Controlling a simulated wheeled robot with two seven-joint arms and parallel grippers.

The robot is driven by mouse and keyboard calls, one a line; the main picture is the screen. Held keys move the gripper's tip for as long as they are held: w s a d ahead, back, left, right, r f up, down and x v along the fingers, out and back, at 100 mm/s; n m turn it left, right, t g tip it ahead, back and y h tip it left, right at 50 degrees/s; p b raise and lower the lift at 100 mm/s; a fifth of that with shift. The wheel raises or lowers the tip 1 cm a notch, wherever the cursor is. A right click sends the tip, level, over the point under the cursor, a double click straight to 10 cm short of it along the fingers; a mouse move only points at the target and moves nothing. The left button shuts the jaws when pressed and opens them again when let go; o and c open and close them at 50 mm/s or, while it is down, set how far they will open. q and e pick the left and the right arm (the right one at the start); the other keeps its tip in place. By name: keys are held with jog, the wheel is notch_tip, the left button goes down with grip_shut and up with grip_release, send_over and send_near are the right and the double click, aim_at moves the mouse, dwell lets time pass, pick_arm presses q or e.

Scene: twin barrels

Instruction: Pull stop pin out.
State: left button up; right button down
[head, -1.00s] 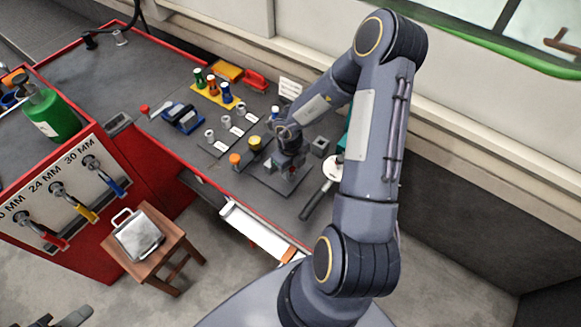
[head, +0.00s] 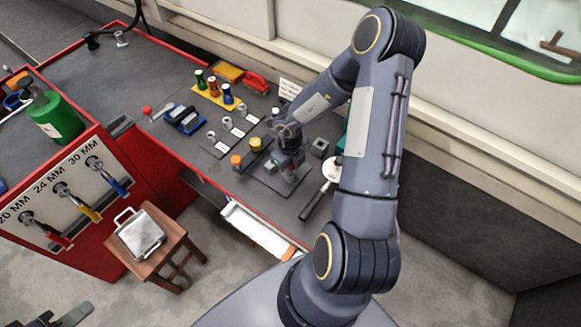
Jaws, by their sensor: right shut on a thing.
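My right gripper (head: 292,172) points down at a dark plate (head: 262,178) on the workbench. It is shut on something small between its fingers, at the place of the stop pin. The pin itself is mostly hidden by the fingers and too small to make out. An orange knob (head: 236,161) and a yellow knob (head: 256,143) stand to the left of the gripper. My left gripper (head: 66,314) shows only in part at the bottom left edge, with two fingers apart, empty and away from the bench.
A round white-faced tool with a dark handle (head: 316,202) lies right of the gripper. A grey block (head: 319,148) stands behind it.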

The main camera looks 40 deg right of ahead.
jog(key=shift+r+p, duration=2.25)
jog(key=shift+p, duration=0.05)
jog(key=shift+r, duration=1.2)
